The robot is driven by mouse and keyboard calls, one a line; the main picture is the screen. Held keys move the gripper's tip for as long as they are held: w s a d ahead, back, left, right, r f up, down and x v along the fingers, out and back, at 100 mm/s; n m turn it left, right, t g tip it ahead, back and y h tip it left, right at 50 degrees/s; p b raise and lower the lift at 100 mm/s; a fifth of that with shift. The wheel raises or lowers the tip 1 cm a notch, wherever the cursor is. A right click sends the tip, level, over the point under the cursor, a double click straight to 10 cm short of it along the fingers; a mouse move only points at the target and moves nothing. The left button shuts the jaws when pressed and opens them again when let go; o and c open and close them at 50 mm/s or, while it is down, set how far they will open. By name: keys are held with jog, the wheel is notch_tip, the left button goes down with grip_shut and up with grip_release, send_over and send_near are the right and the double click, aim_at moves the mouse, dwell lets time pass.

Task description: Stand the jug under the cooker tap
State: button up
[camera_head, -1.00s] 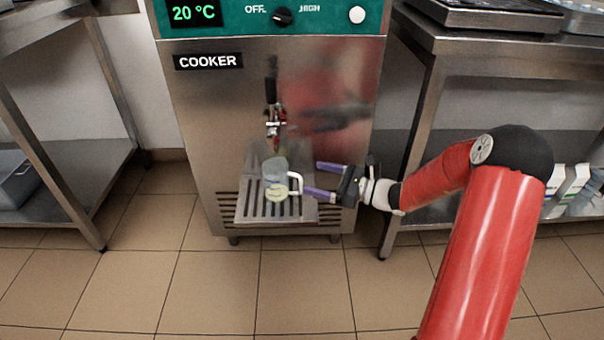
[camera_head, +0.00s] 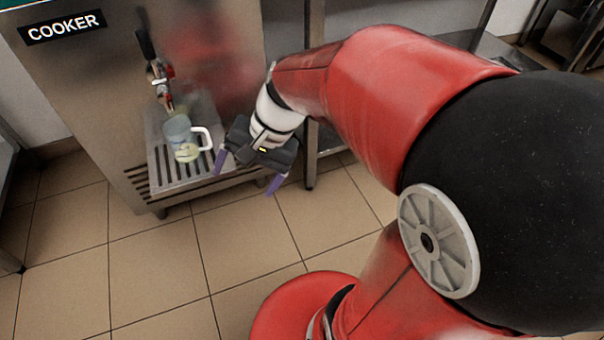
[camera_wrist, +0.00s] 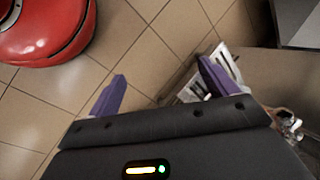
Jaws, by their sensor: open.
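The clear jug (camera_head: 177,131) with a white handle stands upright on the slatted drip tray (camera_head: 207,167) of the cooker (camera_head: 95,70). The cooker tap (camera_head: 160,80) is just above it, and the jug's handle points right, toward my arm. A pale yellow-green patch shows low on the jug. My gripper (camera_head: 248,172) is open and empty, to the right of the jug and apart from its handle, near the tray's right end. Its purple fingers also show in the wrist view (camera_wrist: 162,72), pointing at the floor with nothing between them. The jug is not clear in the wrist view.
A steel table (camera_head: 312,150) stands right of the cooker, close behind my arm. Another steel edge is at the far left. The tiled floor (camera_head: 150,260) in front of the cooker is clear. My red arm fills the right side of the head view.

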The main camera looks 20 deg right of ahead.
jog(key=s+d+r+n+t+h, duration=0.4)
jog(key=s+d+r+n+h, duration=0.1)
jog(key=s+d+n, duration=0.1)
jog(key=s+d, duration=0.1)
jog(key=s, duration=0.1)
jog(key=shift+s+d, duration=0.2)
jog(key=shift+s, duration=0.1)
jog(key=shift+r, duration=0.1)
jog(key=shift+r+p, duration=0.45)
jog(key=shift+p, duration=0.1)
